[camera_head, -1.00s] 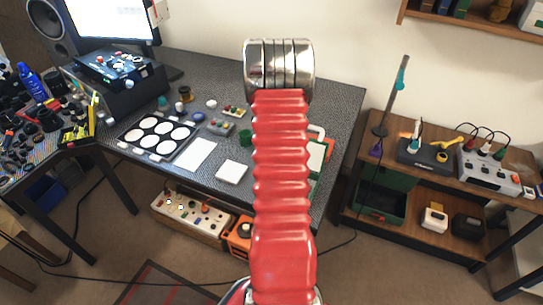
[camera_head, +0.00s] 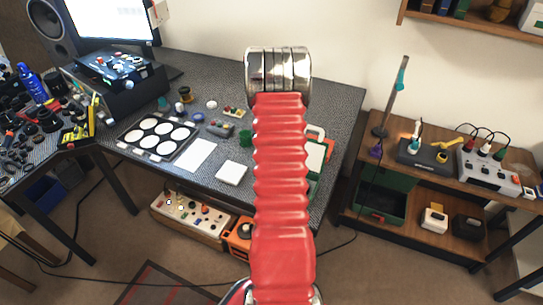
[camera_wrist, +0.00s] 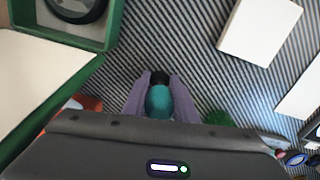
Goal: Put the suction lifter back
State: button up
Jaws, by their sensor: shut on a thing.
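The suction lifter (camera_wrist: 159,103) shows in the wrist view as a teal bulb with a black end. My gripper (camera_wrist: 159,82) has purple fingers, shut on either side of the teal bulb. The black end points away from the wrist, toward the grey striped mat (camera_wrist: 190,45). I cannot tell whether it touches the mat. In the head view my red arm reaches over the table (camera_head: 342,110) and hides the gripper and the lifter.
In the wrist view, a green-walled tray (camera_wrist: 112,22) holding a black ring is at upper left, and a white block (camera_wrist: 258,30) at upper right. A green object (camera_wrist: 217,117) is right of the fingers. The head view shows a tray of white discs (camera_head: 132,143) and white paper (camera_head: 197,155).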

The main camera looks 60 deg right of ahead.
jog(key=o, duration=1)
jog(key=shift+f, duration=0.1)
jog(key=shift+c, duration=0.2)
notch_tip(320, 180, up, 12)
jog(key=shift+r, duration=0.15)
dwell(0.5)
